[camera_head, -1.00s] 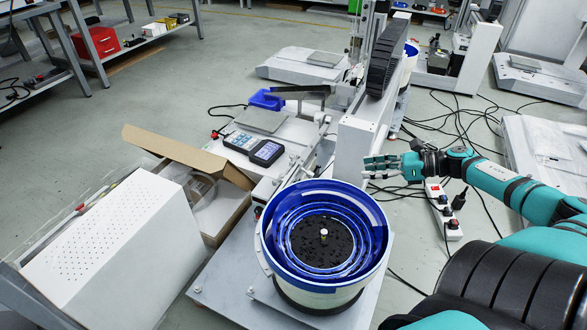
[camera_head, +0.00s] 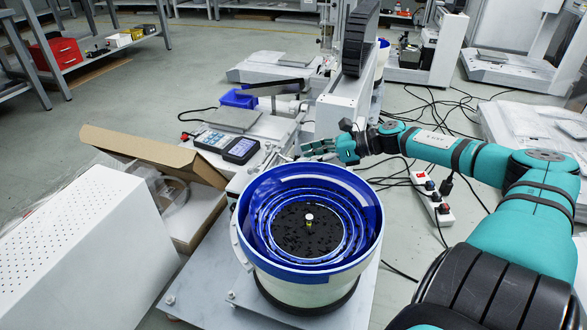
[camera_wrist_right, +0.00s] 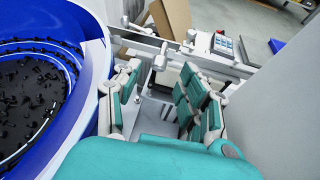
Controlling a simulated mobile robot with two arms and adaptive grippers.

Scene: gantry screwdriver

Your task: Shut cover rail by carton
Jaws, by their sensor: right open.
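The open brown carton (camera_head: 150,143) stands left of the blue bowl feeder (camera_head: 308,225), with a flap raised. It also shows at the top of the right wrist view (camera_wrist_right: 172,17). A pale metal rail (camera_wrist_right: 140,42) with small fittings crosses the right wrist view on the carton's near side. I cannot tell for sure whether this is the cover rail. My right gripper (camera_head: 322,148) is behind the bowl, beside the white gantry beam. In its wrist view its teal fingers (camera_wrist_right: 160,92) are spread and empty, short of the rail. My left gripper is out of view.
The bowl's blue rim (camera_wrist_right: 95,65) is close on the left of the right gripper, and a grey wall is close on its right. A power strip (camera_head: 432,200) and cables lie on the floor.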

